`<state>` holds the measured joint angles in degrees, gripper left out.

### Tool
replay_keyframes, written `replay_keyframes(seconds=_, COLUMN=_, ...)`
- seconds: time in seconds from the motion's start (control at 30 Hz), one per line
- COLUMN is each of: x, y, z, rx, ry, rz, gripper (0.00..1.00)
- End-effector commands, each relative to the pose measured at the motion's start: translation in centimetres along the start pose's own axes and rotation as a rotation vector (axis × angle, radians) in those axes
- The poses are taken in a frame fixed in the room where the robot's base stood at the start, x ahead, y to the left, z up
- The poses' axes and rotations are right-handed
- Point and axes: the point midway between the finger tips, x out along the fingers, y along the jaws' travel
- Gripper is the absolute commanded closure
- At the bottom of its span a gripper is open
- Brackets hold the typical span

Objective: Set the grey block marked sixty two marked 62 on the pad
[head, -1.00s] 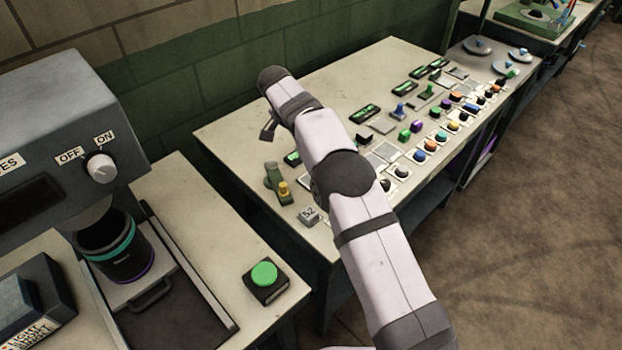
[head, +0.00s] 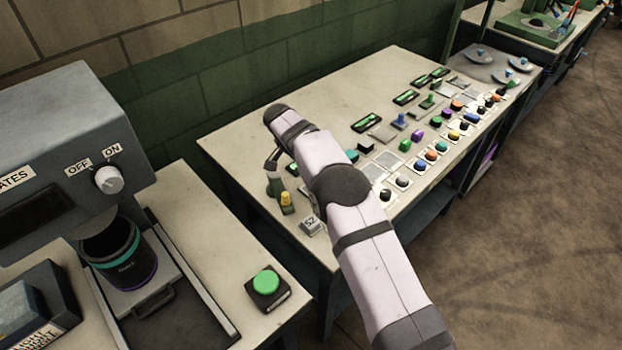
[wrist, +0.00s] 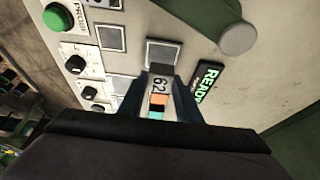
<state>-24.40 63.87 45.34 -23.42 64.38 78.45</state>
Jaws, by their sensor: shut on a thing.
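The grey block marked 62 (wrist: 159,84) is between the fingers of my gripper (wrist: 160,92) in the wrist view, its number label facing the camera. My gripper is shut on it. Orange and teal patches show just below the label. A grey square pad with a pale frame (wrist: 164,54) lies just beyond the block's dark end in that view. I cannot tell whether block and pad touch. In the head view my gripper (head: 272,161) points down over the near-left part of the bench; the held block cannot be made out there.
A lit READY sign (wrist: 208,80) is right of the pad. A green post with a yellow part (head: 286,200) and a grey block marked 52 (head: 310,225) stand near the bench's left end. Several coloured buttons and pads line its right side.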

Motion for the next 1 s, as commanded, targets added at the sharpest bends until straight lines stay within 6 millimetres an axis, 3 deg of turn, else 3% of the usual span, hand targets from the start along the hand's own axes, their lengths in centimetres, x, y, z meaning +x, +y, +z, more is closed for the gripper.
replay_keyframes(seconds=0.4, x=3.2, y=0.1, z=1.4, rx=-0.001, ry=-0.002, rz=0.003, gripper=0.93)
replay_keyframes(seconds=0.83, x=3.9, y=0.0, z=1.6, rx=0.000, ry=0.000, rz=0.000, gripper=0.93)
replay_keyframes(seconds=0.87, x=3.8, y=0.1, z=1.6, rx=0.000, ry=-0.001, rz=0.001, gripper=0.67)
replay_keyframes(seconds=0.9, x=3.8, y=0.1, z=1.6, rx=0.000, ry=-0.001, rz=0.001, gripper=0.57)
replay_keyframes(seconds=0.93, x=3.8, y=0.1, z=1.6, rx=0.000, ry=-0.001, rz=0.001, gripper=0.51)
replay_keyframes(seconds=1.0, x=3.8, y=0.1, z=1.6, rx=0.000, ry=-0.001, rz=0.001, gripper=0.51)
